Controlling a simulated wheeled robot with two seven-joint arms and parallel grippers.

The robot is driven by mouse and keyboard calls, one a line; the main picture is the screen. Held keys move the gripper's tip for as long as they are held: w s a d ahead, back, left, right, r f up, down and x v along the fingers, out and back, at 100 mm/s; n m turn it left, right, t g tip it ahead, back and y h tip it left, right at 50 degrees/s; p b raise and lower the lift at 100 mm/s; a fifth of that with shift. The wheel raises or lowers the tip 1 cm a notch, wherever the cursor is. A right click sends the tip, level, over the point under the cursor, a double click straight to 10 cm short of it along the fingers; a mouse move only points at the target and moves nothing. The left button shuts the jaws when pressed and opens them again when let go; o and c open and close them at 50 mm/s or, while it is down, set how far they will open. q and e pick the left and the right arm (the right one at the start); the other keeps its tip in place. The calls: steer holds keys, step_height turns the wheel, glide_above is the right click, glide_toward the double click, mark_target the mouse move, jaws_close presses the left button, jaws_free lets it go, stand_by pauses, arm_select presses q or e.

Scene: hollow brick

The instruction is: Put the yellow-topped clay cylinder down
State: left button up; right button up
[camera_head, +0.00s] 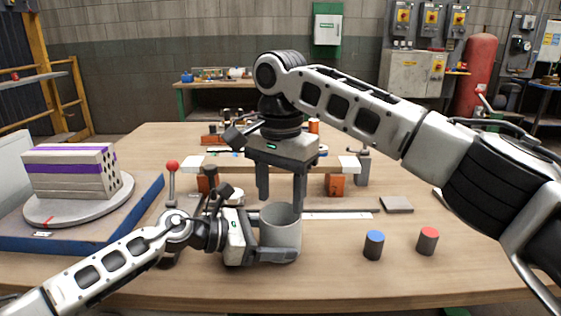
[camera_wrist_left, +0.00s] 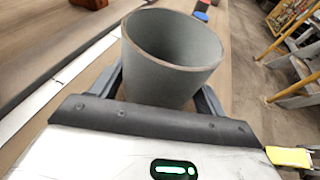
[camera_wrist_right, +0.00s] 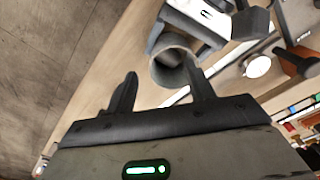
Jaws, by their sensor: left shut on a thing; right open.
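No yellow-topped clay cylinder can be made out in any view. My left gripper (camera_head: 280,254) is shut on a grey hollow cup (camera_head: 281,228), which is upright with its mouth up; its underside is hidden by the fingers. The cup also fills the left wrist view (camera_wrist_left: 172,60). My right gripper (camera_head: 281,197) points down, open and empty, just above or behind the cup; its fingers (camera_wrist_right: 160,75) frame the cup's mouth (camera_wrist_right: 170,66) in the right wrist view. The bottom inside the cup cannot be seen.
A blue-topped cylinder (camera_head: 373,246) and a red-topped cylinder (camera_head: 427,241) stand on the table at right. A flat grey block (camera_head: 396,205) lies behind them. At left, a striped hollow brick (camera_head: 70,173) sits on a round turntable (camera_head: 76,208). The front table middle is clear.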

step_height(320, 180, up, 12)
steer(key=shift+r, duration=0.2)
stand_by(0.4)
arm_select(q)
steer(key=o, duration=0.9)
steer(key=shift+c, duration=0.2)
